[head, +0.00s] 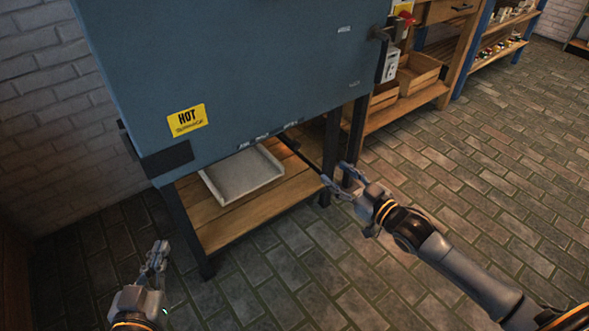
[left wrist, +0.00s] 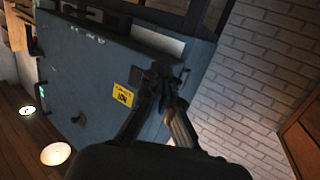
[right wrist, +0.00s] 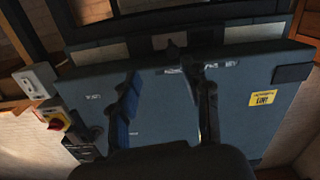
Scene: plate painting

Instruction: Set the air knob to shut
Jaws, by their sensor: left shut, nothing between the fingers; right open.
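The blue-grey kiln box (head: 235,70) carries small white labels (head: 268,135) along its lower front edge; their words are too small to read surely. A thin dark rod (head: 302,158) runs from below that edge toward my right gripper (head: 340,178). I cannot tell whether it is the air knob, or its setting. My right gripper is open, its fingertips near the rod's end; contact is unclear. In the right wrist view a dark upright piece (right wrist: 173,48) shows beyond the open fingers (right wrist: 165,75). My left gripper (head: 158,251) is shut and empty, low at the left.
A pale tray (head: 240,178) lies on the wooden shelf under the kiln, between dark legs. A yellow HOT sign (head: 187,120) is on the kiln front. A red and yellow switch (head: 405,17) and wooden crates (head: 418,75) are at the right. The brick floor in front is clear.

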